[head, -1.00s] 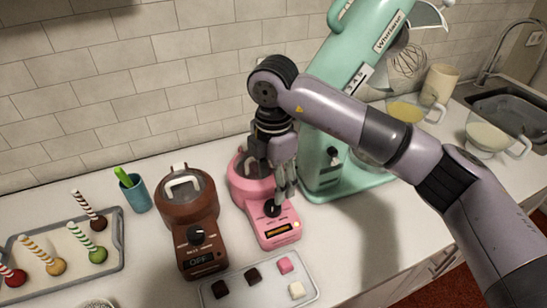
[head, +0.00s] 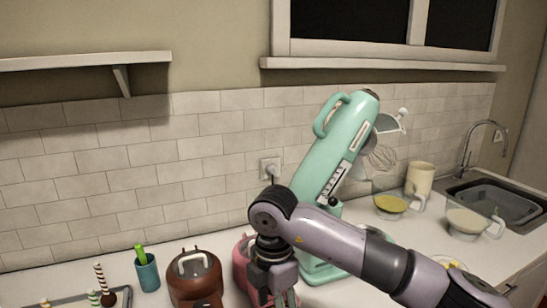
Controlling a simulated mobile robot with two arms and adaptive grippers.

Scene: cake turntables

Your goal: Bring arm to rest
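My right arm comes in from the lower right. My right gripper (head: 274,294) points down at the bottom edge, in front of the pink melting pot (head: 240,262). Its fingertips are cut off or too dark to tell how far apart they are, and I cannot tell whether it touches the pot. My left gripper is out of view.
A brown melting pot (head: 194,278) stands left of the pink one. A mint stand mixer (head: 338,150) is tilted up behind my arm. A teal cup (head: 148,273), a tray of cake pops (head: 65,301), bowls (head: 391,204) and a sink (head: 490,200) line the counter.

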